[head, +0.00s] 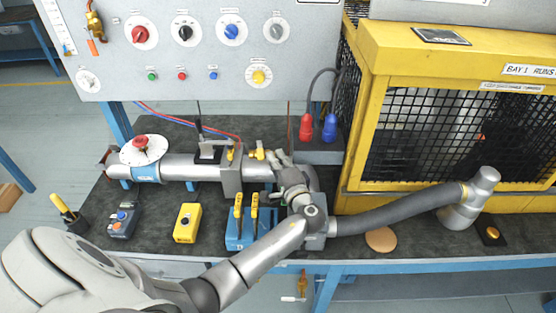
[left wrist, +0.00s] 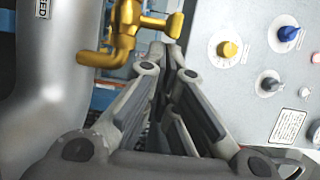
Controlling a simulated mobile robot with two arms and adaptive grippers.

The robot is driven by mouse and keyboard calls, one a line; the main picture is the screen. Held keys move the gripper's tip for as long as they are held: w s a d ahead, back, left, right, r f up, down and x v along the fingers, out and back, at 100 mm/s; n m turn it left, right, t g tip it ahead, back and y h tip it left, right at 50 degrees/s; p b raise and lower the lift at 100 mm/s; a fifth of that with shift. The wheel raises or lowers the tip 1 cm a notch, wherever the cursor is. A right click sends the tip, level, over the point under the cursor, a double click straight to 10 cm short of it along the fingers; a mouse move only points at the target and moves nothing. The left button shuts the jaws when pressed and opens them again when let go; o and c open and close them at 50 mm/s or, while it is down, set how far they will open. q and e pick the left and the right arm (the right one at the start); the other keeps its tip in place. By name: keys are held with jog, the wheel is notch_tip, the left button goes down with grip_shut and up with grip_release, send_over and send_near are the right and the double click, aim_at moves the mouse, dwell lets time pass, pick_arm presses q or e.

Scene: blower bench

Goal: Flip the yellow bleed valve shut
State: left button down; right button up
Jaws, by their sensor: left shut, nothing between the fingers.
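The yellow bleed valve (head: 257,153) sits on the far side of the grey pipe, near the middle of the bench. In the left wrist view the valve (left wrist: 128,28) fills the top left, with a bent spout to the left and a stub to the right. Pipe lettering ending in "EED" shows beside it. My left gripper (head: 281,158) is just right of the valve, shut and empty. In the left wrist view its fingertips (left wrist: 166,56) are close to the valve's right part; I cannot tell if they touch. My right gripper is out of view.
The grey pipe (head: 180,167) carries a red knob (head: 140,143). A control panel (head: 205,60) stands behind. Red (head: 306,127) and blue (head: 329,127) plugs and a yellow cage (head: 440,50) are to the right. A blue tool block (head: 236,240) lies near my forearm.

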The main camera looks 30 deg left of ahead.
pick_arm(q)
jog(key=shift+s+a+m+t+h, duration=0.65)
jog(key=shift+s+m+t+h, duration=0.3)
jog(key=shift+t, duration=0.25)
jog(key=shift+w, duration=0.1)
jog(key=shift+f, duration=0.15)
